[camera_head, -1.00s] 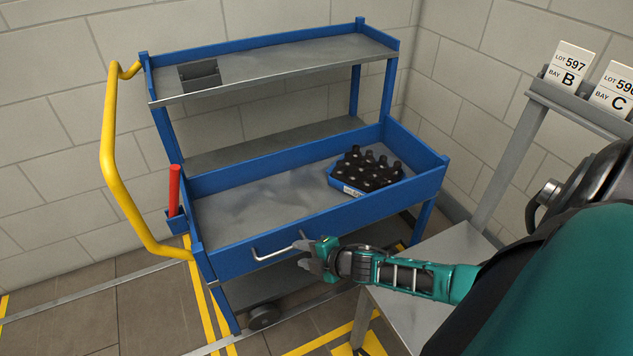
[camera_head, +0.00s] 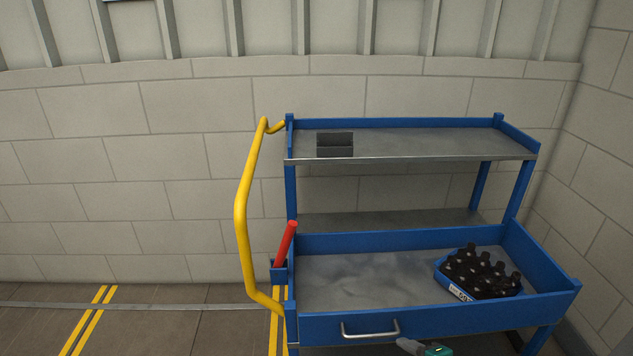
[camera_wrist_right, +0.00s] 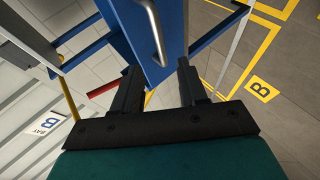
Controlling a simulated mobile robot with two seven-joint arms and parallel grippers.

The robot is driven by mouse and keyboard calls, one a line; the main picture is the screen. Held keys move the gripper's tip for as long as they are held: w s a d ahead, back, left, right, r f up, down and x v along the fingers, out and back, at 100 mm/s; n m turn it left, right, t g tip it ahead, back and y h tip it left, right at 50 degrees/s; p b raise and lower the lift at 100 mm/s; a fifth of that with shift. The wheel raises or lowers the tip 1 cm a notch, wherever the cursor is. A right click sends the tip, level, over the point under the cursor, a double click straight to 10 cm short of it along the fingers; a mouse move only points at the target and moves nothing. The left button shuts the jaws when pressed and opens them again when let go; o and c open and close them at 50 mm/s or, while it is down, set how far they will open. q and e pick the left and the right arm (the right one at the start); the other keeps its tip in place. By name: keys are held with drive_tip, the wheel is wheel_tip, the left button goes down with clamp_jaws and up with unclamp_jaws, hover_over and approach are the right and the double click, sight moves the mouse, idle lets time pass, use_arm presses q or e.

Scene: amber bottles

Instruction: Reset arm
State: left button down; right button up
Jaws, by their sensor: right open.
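My right gripper (camera_wrist_right: 160,92) is open in the right wrist view, its two dark fingers apart and nothing between them that it holds. The silver handle (camera_wrist_right: 152,30) and blue front of the cart's drawer (camera_wrist_right: 135,35) are just beyond the fingertips, apart from them as far as I can tell. In the head view only a small part of my right gripper (camera_head: 409,346) shows at the bottom edge, just right of and below the drawer handle (camera_head: 370,330). My left gripper is not in view.
The blue cart has a grey top shelf (camera_head: 420,143) with a dark holder (camera_head: 335,145). Its open drawer (camera_head: 360,285) holds a blue crate (camera_head: 455,290) of dark bottles (camera_head: 480,270). A yellow push handle (camera_head: 243,210) and red rod (camera_head: 286,244) are at its left. Open floor (camera_head: 160,330) lies left.

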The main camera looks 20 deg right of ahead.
drive_tip(key=s+a+r+m, duration=0.3)
drive_tip(key=s+a+m, duration=0.2)
drive_tip(key=a+m, duration=0.2)
drive_tip(key=s+a+r+m, duration=0.3)
drive_tip(key=s+a+m, duration=0.2)
drive_tip(key=a+m, duration=0.2)
drive_tip(key=shift+a+m+g, duration=0.3)
drive_tip(key=shift+a+m, duration=0.1)
drive_tip(key=shift+a, duration=0.15)
drive_tip(key=shift+s, duration=0.1)
